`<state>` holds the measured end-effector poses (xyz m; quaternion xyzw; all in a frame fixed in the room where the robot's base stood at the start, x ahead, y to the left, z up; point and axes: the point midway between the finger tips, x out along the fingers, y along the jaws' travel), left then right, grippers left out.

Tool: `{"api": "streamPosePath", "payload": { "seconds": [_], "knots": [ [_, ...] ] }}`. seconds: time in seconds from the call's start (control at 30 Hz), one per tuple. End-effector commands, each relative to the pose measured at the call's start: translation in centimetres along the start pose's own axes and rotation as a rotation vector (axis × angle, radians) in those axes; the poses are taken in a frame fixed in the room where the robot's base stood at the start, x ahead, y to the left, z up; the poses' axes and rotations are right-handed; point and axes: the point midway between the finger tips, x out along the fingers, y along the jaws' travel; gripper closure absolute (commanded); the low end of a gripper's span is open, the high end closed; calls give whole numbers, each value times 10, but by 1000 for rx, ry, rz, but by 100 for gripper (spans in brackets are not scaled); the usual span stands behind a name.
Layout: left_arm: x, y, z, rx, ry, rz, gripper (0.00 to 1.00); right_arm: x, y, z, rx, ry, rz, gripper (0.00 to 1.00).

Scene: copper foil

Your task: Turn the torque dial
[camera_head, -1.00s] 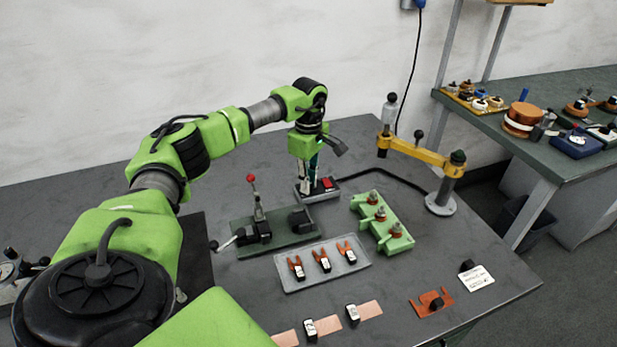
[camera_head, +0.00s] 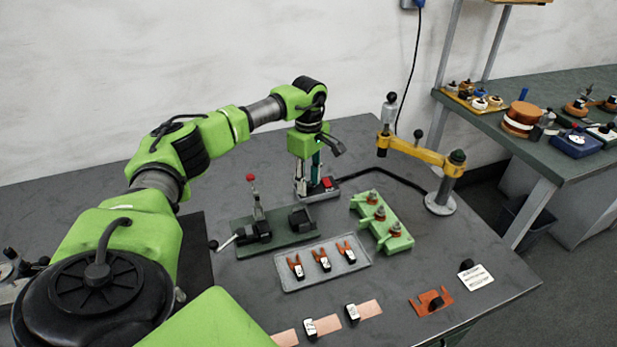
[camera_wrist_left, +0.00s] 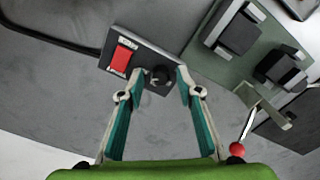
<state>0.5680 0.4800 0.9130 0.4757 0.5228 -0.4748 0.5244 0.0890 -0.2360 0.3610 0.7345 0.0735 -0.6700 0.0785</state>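The torque dial appears to be the round black knob (camera_wrist_left: 161,76) on a small dark box (camera_wrist_left: 148,54) beside a red rocker switch (camera_wrist_left: 122,55). In the left wrist view my left gripper (camera_wrist_left: 160,77) is open, with one fingertip on either side of the knob and a small gap showing on each side. In the head view the left gripper (camera_head: 308,186) points down at the box (camera_head: 340,192) near the back of the table, and its fingers hide the knob there. My right gripper is in neither view.
A dark green toggle-clamp fixture (camera_head: 275,240) with a red-tipped lever (camera_head: 251,178) stands close in front of the box. A light green block (camera_head: 397,243) and a yellow-armed stand (camera_head: 415,152) are to the right. A grey tray (camera_head: 350,266) lies nearer.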

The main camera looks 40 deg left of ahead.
Motion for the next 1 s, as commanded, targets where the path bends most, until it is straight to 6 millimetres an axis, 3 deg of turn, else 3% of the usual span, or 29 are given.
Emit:
{"api": "streamPosePath", "payload": {
  "seconds": [0.27, 0.7, 1.0],
  "knots": [
    [-12, 1, 0, 0, 0, 2, 68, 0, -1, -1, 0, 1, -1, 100],
    [-98, 1, 0, 0, 0, 2, 68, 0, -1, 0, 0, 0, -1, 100],
    [-120, 0, 0, 0, 0, -1, 68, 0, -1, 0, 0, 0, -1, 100]
  ]
}}
